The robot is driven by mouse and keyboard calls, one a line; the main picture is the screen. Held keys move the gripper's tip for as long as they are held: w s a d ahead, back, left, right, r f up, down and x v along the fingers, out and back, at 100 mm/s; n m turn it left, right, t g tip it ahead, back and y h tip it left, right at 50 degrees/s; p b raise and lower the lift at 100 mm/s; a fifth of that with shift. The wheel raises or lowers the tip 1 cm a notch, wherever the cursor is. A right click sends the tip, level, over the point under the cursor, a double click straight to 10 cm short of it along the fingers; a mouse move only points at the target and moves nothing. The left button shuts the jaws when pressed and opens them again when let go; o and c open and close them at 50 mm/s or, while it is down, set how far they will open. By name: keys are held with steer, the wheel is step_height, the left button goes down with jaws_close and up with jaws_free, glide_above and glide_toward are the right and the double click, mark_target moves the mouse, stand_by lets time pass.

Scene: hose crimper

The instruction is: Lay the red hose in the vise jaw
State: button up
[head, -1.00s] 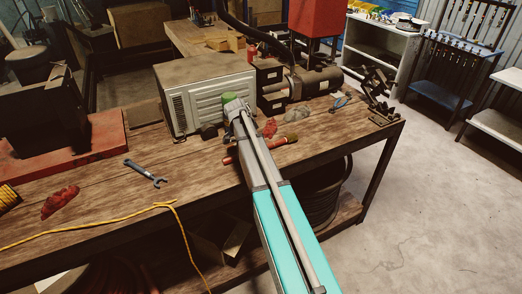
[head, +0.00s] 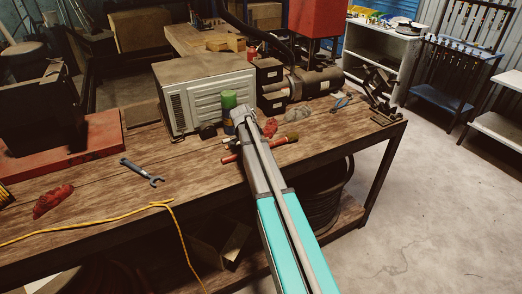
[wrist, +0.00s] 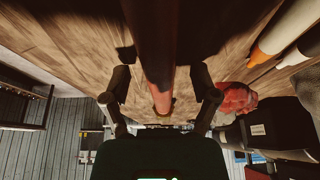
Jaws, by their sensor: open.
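The red hose (head: 229,158) lies on the wooden bench. In the head view my arm crosses in front of its middle, and an olive-brown end (head: 291,136) shows to the right of the arm. In the wrist view the red hose (wrist: 158,60) runs lengthwise between the fingers of my gripper (wrist: 160,82). The fingers stand apart, one on each side, with gaps to the hose. My gripper's fingers are hidden behind the arm in the head view. A dark metal device (head: 380,98) at the bench's right end may be the vise; its jaw is unclear.
Red cloth (head: 270,127) lies close to the right. A wrench (head: 141,172) and yellow cord (head: 90,231) lie left. The front right bench edge is fairly clear.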

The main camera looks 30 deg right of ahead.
steer(key=shift+c, duration=0.2)
jaws_close()
stand_by(0.4)
